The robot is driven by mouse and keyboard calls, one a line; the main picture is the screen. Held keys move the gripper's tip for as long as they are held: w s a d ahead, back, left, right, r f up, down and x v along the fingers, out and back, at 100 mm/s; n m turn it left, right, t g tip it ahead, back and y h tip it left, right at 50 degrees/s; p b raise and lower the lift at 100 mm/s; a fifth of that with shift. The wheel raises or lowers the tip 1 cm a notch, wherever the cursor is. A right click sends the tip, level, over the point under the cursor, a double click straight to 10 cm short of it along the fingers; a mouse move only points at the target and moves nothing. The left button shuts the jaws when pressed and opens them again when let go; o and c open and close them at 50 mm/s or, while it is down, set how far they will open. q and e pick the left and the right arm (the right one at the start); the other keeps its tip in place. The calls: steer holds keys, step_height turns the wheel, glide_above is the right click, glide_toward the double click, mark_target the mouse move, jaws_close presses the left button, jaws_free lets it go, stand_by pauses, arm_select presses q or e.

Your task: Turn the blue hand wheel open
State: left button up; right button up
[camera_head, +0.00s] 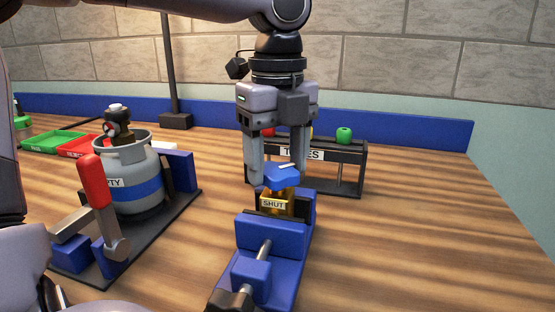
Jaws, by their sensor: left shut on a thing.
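The blue hand wheel (281,178) sits on top of a brass valve block (275,203) labelled "SHUT". The block is held in a blue vise (270,240) on the wooden table. A white mark shows on the wheel's top. My left gripper (277,176) points straight down over the wheel, its two fingers on either side, and is shut on it. The right fingertip is partly hidden near the wheel. My right gripper is not in view.
A grey gas cylinder (138,188) with a blue band and a red-handled lever clamp (97,185) stand at left. Green and red trays (45,142) lie behind them. A black rack (350,155) stands behind the vise. The table's right side is clear.

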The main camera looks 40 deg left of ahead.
mark_target(277, 169)
arm_select(q)
steer(key=n, duration=0.4)
steer(key=shift+n, duration=2.3)
steer(key=o, duration=1.1)
steer(key=shift+c, duration=0.2)
step_height(277, 169, up, 7)
steer(key=shift+p, duration=0.65)
steer(key=shift+r, duration=0.15)
